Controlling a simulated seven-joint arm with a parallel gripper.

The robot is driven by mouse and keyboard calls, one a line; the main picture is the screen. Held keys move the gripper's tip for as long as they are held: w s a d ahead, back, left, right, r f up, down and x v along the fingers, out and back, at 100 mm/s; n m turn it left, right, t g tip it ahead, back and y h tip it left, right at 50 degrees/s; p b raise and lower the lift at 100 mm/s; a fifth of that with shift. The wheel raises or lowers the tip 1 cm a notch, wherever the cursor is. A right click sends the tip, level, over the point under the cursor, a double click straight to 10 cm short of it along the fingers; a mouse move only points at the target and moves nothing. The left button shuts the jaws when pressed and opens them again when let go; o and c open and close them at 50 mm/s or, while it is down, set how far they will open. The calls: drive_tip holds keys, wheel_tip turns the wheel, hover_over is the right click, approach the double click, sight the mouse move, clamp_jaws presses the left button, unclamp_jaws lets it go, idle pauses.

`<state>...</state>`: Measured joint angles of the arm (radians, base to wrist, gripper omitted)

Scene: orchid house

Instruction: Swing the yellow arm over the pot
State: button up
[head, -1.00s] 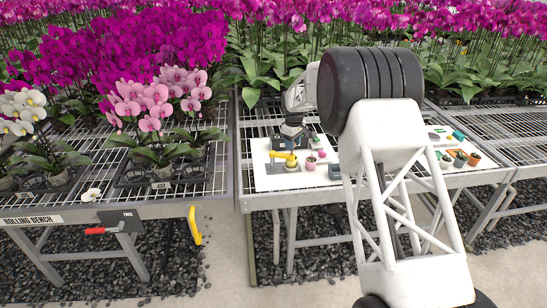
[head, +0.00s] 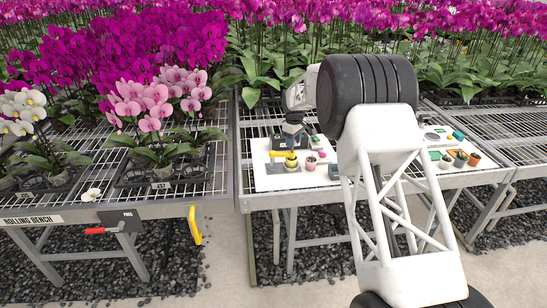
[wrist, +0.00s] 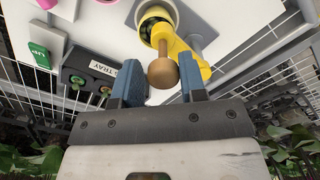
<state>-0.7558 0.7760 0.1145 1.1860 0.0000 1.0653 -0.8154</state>
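The yellow arm (head: 278,154) is a flat bar on the white board in the head view. A brown rounded knob (wrist: 163,70) stands on the arm. My gripper (wrist: 163,82) has its blue fingers part-way closed, one on each side of the knob, which nearly fills the gap. Finger contact is hard to see. The head view shows my gripper (head: 291,138) just above the arm.
A dark box labelled TRAY (wrist: 90,75) with buttons lies left of my fingers, near a green tag (wrist: 39,55). Terracotta pots (head: 473,158) stand farther right. Orchids (head: 150,100) fill the left bench.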

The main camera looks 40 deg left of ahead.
drive_tip(key=shift+w+a, duration=0.3)
drive_tip(key=shift+a, duration=0.15)
idle(0.7)
drive_tip(key=o, duration=0.4)
drive_tip(key=shift+c, duration=0.2)
drive_tip(key=shift+r, duration=3.5)
drive_tip(key=shift+d, duration=0.1)
